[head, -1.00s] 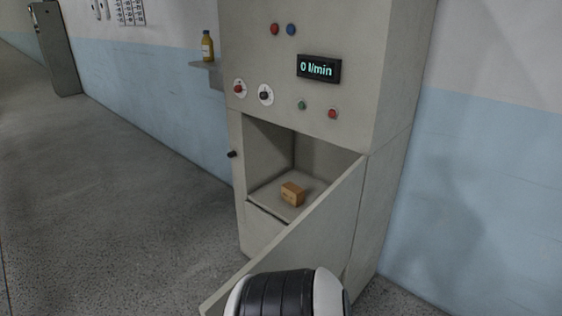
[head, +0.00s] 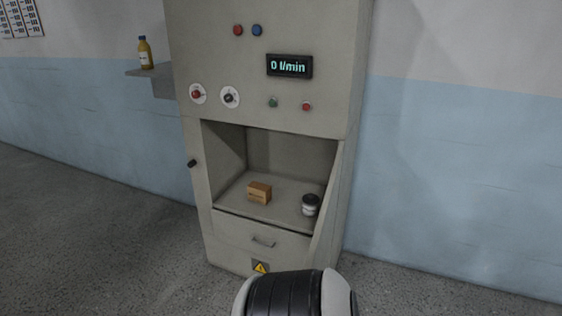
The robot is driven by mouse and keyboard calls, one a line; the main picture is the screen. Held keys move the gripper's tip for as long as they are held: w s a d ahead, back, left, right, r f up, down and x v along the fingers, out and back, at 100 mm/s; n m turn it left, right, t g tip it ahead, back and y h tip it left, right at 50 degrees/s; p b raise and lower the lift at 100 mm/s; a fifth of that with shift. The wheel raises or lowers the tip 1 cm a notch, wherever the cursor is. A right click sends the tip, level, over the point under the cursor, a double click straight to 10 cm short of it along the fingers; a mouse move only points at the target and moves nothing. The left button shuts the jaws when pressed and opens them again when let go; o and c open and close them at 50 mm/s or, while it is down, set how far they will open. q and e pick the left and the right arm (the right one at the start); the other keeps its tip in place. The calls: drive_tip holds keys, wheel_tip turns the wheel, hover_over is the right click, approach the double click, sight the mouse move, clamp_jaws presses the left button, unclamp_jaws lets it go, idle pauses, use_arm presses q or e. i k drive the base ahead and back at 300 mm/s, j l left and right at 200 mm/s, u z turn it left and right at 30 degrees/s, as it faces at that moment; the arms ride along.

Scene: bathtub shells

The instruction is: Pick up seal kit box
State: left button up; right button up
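A small brown cardboard box (head: 259,192), which looks like the seal kit box, sits on the floor of the open compartment (head: 285,207) of a grey cabinet. Neither gripper is in the head view. Only a black and white part of my own body shows at the bottom edge, well in front of the cabinet.
A small jar with a dark lid (head: 310,204) stands to the right of the box. A bottle (head: 145,53) stands on a wall shelf (head: 152,73) at the left.

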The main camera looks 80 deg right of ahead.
sight(261, 193)
drive_tip(key=i+l+z, duration=0.2)
drive_tip(key=i+z, duration=0.55)
drive_tip(key=z, duration=0.15)
drive_tip(key=i+z, duration=0.45)
drive_tip(key=i+j+z, duration=0.25)
drive_tip(key=z, duration=0.2)
drive_tip(key=i+l+z, duration=0.15)
drive_tip(key=i+z, duration=0.8)
